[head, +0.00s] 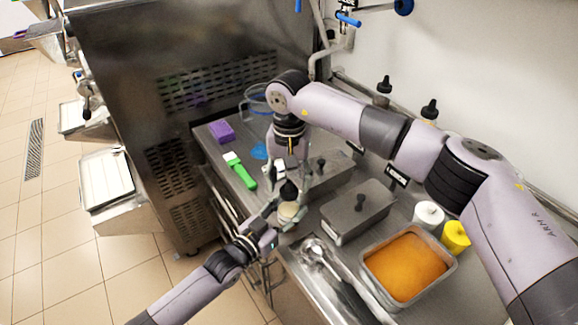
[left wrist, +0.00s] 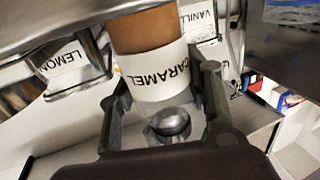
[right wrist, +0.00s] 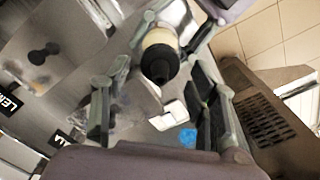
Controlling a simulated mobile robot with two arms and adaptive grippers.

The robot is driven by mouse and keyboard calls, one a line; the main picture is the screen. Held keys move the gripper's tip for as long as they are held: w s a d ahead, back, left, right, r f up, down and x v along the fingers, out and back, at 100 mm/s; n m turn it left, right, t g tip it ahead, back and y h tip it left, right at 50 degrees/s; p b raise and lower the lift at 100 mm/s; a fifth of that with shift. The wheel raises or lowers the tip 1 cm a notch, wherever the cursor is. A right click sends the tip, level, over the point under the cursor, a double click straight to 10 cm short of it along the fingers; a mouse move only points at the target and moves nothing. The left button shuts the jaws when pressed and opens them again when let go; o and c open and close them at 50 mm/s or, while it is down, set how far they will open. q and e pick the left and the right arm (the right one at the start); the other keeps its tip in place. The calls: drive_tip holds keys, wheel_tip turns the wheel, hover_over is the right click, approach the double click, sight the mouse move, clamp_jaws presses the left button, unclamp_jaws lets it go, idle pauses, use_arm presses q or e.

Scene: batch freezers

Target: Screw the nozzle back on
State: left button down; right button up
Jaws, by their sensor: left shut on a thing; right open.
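My left gripper (head: 280,222) is shut on the caramel bottle (head: 289,211), which has a white label reading CARAMEL in the left wrist view (left wrist: 158,75). The black nozzle (head: 288,191) sits on top of the bottle. It also shows in the right wrist view (right wrist: 160,62), end-on and on the bottle's mouth. I cannot tell how tight it is. My right gripper (head: 287,172) is open and comes down from above. In the right wrist view, its fingers (right wrist: 153,92) stand apart with the nozzle just ahead of and between them, not gripped.
Lidded steel containers (head: 357,212) stand on the counter right of the bottle. An orange-filled tub (head: 406,264), a white bottle (head: 428,215) and a yellow one (head: 455,237) stand farther right. A green-handled brush (head: 241,171) and a purple block (head: 221,132) lie left. A ladle (head: 316,250) lies in front.

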drive_tip(key=shift+f, duration=1.15)
drive_tip(key=shift+c, duration=0.5)
